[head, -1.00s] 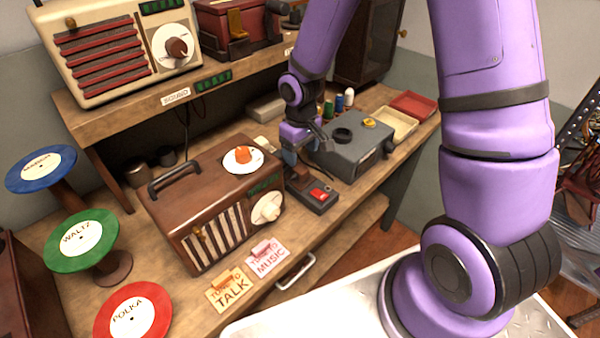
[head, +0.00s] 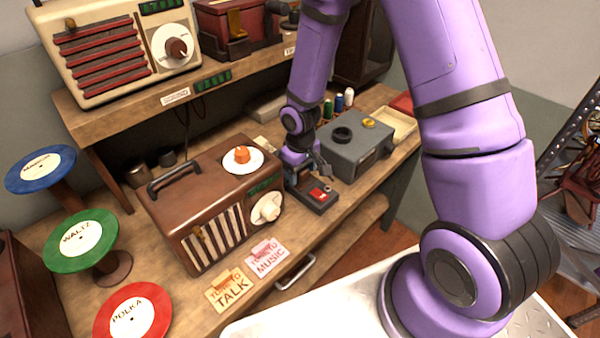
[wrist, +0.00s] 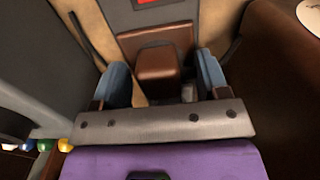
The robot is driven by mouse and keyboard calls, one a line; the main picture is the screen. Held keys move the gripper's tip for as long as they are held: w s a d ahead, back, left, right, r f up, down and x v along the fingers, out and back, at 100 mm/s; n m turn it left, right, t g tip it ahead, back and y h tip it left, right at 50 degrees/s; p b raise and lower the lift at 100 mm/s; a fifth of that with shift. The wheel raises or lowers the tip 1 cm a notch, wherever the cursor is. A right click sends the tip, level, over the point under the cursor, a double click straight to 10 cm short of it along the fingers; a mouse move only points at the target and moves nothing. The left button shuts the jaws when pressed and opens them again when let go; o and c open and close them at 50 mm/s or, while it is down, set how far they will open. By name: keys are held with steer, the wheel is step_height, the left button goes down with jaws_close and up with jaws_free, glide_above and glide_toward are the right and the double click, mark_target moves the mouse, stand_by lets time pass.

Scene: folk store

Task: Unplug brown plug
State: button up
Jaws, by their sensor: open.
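The brown plug (wrist: 158,64) is a small brown block in the wrist view, set at the end of a dark strip with a red switch (wrist: 148,2). My gripper (wrist: 162,82) is open, with one blue finger on each side of the plug. I cannot tell whether the fingers touch it. In the head view my gripper (head: 303,172) is low over the rear end of the power strip (head: 316,198), between the brown radio and the grey box.
The brown radio (head: 180,205) stands close on the left of my gripper. The grey box (head: 352,152) stands close on the right. Bench space in front of the strip is clear.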

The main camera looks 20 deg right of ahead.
stand_by(0.8)
jaws_close()
steer(key=shift+r, duration=3)
